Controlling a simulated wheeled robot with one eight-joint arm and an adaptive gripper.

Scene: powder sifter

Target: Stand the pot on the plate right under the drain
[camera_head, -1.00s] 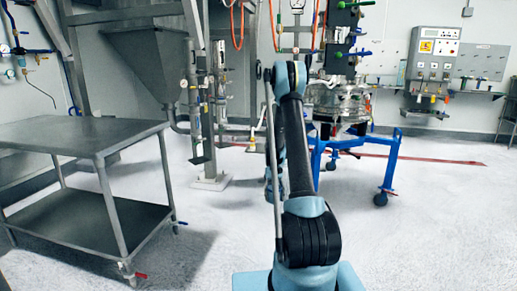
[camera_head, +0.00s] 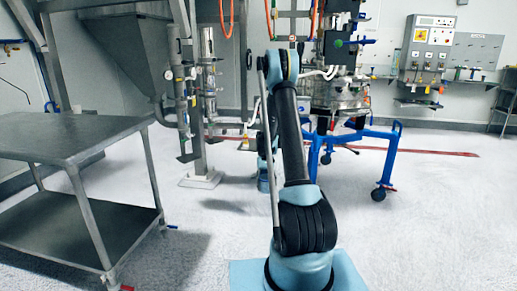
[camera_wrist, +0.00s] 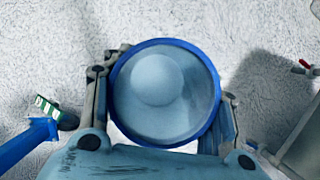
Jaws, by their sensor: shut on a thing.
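The pot (camera_wrist: 185,62) is a round, pale blue vessel with a darker blue rim, seen from above in the wrist view. My gripper (camera_wrist: 165,95) is shut on it, with a finger at its left and right sides. The pot is held above the pale floor. In the head view my arm hides most of the gripper and pot. A small dark plate (camera_head: 189,157) sits low on the pipework under the hopper, below a vertical pipe (camera_head: 182,105). I cannot tell for sure whether this pipe is the drain.
A grey two-tier metal table (camera_head: 75,137) stands at left. A metal post's foot (camera_head: 201,180) stands on the floor by the pipes. A blue wheeled frame (camera_head: 365,135) with machinery is right of my arm. Open floor (camera_head: 440,220) lies at right.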

